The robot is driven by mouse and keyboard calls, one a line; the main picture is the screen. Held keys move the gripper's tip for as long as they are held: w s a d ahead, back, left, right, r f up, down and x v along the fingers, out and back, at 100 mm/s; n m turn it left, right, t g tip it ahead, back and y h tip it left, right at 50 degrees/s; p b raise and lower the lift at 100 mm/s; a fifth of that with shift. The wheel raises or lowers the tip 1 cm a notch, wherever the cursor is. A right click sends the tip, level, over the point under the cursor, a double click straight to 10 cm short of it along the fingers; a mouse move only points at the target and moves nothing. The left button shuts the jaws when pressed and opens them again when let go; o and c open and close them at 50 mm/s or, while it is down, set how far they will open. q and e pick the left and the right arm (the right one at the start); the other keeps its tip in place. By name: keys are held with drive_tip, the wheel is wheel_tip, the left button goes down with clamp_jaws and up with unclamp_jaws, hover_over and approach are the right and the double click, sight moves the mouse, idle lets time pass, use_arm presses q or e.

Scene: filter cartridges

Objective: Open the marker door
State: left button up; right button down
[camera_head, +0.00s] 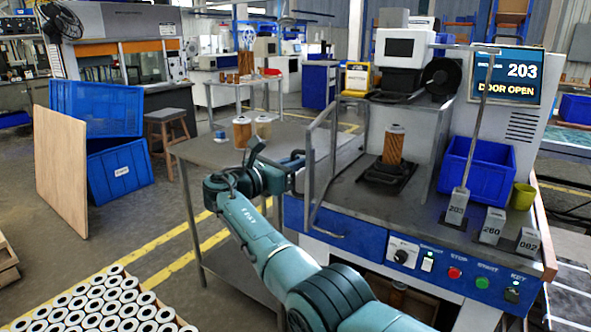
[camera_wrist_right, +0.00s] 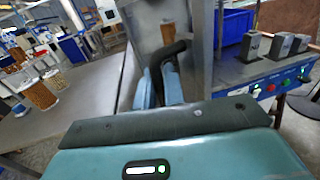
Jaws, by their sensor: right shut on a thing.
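The marker door (camera_head: 308,185) is a grey metal frame at the left front of the marking machine. It stands at an angle out from the machine, and the machine's screen (camera_head: 507,78) reads "203" and "DOOR OPEN". My right gripper (camera_head: 294,168) is at the door's outer left side. In the right wrist view, its blue fingers (camera_wrist_right: 168,84) are shut around a dark door handle (camera_wrist_right: 172,54), beside the grey door frame (camera_wrist_right: 200,45). The fingers partly hide the handle. My left gripper is in neither view.
Inside the machine, a brown filter cartridge (camera_head: 394,145) stands upright on a dark fixture (camera_head: 385,180). A blue bin (camera_head: 477,168) and several numbered grey blocks (camera_head: 457,205) are to the right. A grey table (camera_head: 205,152) with two cartridges (camera_head: 242,132) stands left of the door.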

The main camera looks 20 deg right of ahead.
drive_tip(key=shift+w+d, duration=0.1)
idle(0.3)
drive_tip(key=c, duration=1.8)
unclamp_jaws()
drive_tip(key=v, duration=1.3)
